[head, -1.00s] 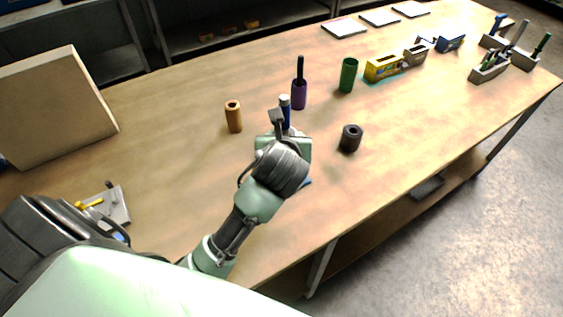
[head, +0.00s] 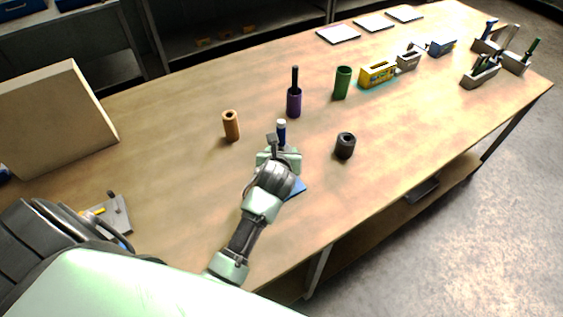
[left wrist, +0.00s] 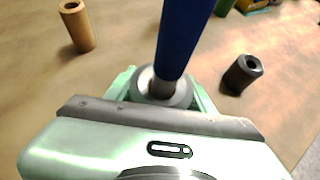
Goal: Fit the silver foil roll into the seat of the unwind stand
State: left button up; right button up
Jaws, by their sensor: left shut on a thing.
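My left gripper (left wrist: 160,92), which also shows in the head view (head: 279,148), is shut on a pale silver roll (left wrist: 172,96) with a dark core. A thick blue rod (left wrist: 184,40) stands up from the roll's middle; in the head view the blue rod (head: 282,134) has a white top. The gripper hides most of the roll there. A flat blue piece (head: 296,188) lies partly under the arm. A grey plate with an upright peg (head: 116,212) stands at the lower left; I cannot tell which thing is the unwind stand. My right gripper is not in view.
An orange roll (head: 231,126), a purple roll with a black rod (head: 294,103), a green roll (head: 342,83) and a black roll (head: 345,146) stand around the gripper. A yellow box (head: 377,74) is farther back. A large tan panel (head: 50,118) is at left. The table's right front is clear.

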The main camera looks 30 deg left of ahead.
pick_arm(q)
notch_tip(320, 180, down, 5)
jog(key=shift+r, duration=0.2)
jog(key=shift+f, duration=0.25)
jog(key=shift+w, duration=0.1)
jog(key=shift+f, duration=0.1)
jog(key=o, duration=1.6)
jog(key=shift+f, duration=0.1)
